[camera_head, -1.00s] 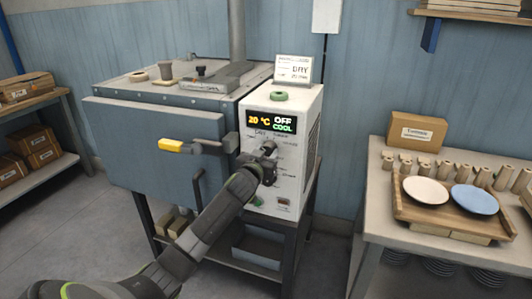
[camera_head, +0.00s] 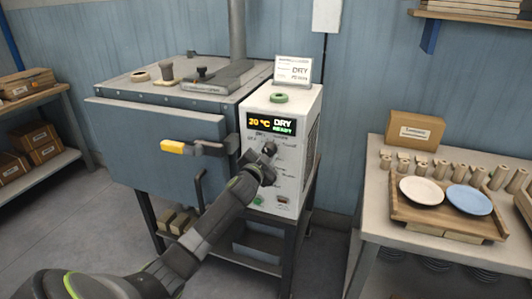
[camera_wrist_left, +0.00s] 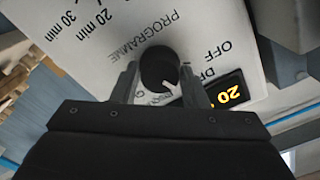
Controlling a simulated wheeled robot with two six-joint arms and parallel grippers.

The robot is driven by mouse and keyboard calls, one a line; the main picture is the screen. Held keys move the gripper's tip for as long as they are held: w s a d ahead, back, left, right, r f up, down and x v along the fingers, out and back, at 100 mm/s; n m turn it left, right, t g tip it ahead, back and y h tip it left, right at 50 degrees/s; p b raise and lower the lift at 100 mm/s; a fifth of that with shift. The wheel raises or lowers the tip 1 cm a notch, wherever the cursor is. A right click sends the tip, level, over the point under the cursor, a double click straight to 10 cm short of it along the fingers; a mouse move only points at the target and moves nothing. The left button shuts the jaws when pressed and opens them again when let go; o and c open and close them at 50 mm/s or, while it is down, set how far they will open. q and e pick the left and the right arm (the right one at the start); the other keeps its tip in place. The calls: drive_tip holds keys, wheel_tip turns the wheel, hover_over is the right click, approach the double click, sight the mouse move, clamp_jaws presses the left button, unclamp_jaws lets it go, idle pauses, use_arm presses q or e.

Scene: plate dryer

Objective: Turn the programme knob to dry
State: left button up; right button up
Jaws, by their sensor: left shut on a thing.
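The programme knob (camera_wrist_left: 158,68) is black and round, with a white pointer mark, on the white control panel (camera_head: 289,190). In the left wrist view the two fingers of my left gripper (camera_wrist_left: 160,80) stand on either side of it, and the gripper is shut on it. The pointer is turned toward the printed labels nearest my gripper, partly hidden by the fingers. In the head view my left gripper (camera_head: 267,162) is at the upper part of the panel. The display (camera_head: 270,123) reads 20 °C, DRY, READY. My right gripper is out of view.
A grey dryer box (camera_head: 150,140) with a yellow-ended door handle (camera_head: 173,147) stands left of the panel. A card (camera_head: 293,69) reading DRY stands on top. At right, a table holds a wooden tray (camera_head: 400,212) with a white plate (camera_head: 422,190) and a blue plate (camera_head: 469,200).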

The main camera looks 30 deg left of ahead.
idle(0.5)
use_arm(q)
drive_tip(key=o, duration=1)
drive_tip(key=b+v, duration=0.2)
drive_tip(key=v, duration=1.5)
drive_tip(key=shift+s+f, duration=0.1)
drive_tip(key=shift+s, duration=0.1)
drive_tip(key=shift+a, duration=0.1)
